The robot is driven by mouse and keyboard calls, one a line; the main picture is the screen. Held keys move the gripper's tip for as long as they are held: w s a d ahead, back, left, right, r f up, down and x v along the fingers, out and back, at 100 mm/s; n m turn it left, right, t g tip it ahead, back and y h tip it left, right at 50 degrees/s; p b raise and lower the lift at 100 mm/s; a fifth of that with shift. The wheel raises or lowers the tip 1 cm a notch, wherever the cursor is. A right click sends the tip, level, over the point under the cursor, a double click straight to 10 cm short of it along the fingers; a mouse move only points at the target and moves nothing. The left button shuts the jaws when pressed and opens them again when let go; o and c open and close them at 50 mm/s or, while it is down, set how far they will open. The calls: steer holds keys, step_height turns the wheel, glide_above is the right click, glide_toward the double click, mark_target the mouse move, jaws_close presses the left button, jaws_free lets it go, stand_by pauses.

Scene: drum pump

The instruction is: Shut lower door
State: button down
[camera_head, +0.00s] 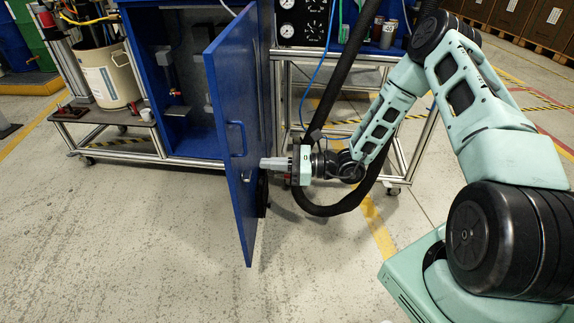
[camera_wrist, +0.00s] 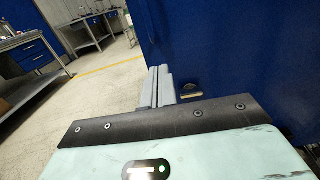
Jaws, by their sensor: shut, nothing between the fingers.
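The blue lower door (camera_head: 228,95) stands ajar in the head view, its hinge side at the right and its free edge swung out toward me. Its outer face, with a blue handle (camera_head: 236,139), shows to me. My gripper (camera_head: 263,163) is shut and empty, to the right of the handle, its tips close to the outer face near the hinge side. I cannot tell whether they touch. In the wrist view the fingers (camera_wrist: 158,86) are together beside a blue panel (camera_wrist: 240,60) that fills the right side.
The open cabinet (camera_head: 200,137) shows dark fittings inside. A thick black hose (camera_head: 335,110) loops down beside my gripper. The floor in front of the door is clear.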

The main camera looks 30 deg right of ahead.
mark_target(235, 162)
steer(key=x, duration=0.6)
steer(key=shift+w+a, duration=0.1)
steer(key=shift+a, duration=0.1)
